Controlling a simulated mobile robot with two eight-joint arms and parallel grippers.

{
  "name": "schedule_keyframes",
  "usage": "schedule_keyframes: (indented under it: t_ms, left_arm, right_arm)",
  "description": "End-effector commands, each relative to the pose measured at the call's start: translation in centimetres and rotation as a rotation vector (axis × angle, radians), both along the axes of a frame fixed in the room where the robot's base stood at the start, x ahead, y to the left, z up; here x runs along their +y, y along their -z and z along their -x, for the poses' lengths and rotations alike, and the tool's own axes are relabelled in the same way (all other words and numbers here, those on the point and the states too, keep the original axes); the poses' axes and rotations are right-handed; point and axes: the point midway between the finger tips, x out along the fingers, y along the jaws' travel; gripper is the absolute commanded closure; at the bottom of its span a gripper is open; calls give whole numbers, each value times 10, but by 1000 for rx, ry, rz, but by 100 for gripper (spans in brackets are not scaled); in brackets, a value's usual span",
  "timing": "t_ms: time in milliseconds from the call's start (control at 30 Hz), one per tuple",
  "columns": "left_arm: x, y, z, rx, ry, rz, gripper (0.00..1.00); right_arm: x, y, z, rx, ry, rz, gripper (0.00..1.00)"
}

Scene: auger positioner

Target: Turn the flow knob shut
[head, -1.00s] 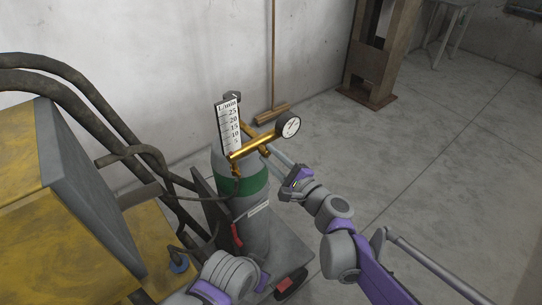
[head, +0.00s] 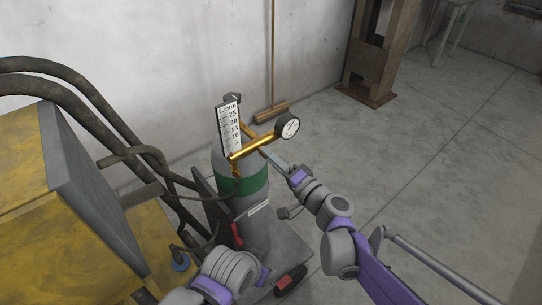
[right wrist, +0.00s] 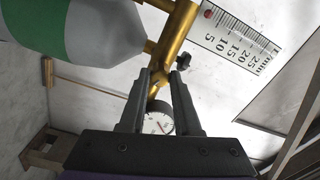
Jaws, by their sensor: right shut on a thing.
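The brass regulator (head: 253,147) sits on top of a grey gas cylinder with a green band (head: 246,186). It carries a white flow scale (head: 229,124) and a round gauge (head: 287,127). My right gripper (head: 271,157) reaches the regulator's near side, just below the gauge. In the right wrist view its two fingers (right wrist: 159,76) stand on either side of a brass part. The flow knob is mostly hidden at the fingertips and hard to tell from the brass around it. A small dark fitting (right wrist: 183,60) shows beside one fingertip.
A yellow and grey machine (head: 85,190) with thick dark hoses (head: 75,85) stands at the left. The cylinder stands on a wheeled cart (head: 285,250). A broom (head: 271,112) leans on the wall behind.

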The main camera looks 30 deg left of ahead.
Motion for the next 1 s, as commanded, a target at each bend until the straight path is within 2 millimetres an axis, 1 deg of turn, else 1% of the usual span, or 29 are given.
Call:
schedule_keyframes:
  t_ms: [667,1000]
  left_arm:
    - [0,-21,-5,-9,0,0,50]
    - [0,-34,-8,-16,0,0,50]
  right_arm:
    - [0,-2,0,-593,-1,246,100]
    - [0,-2,0,-893,-1,370,100]
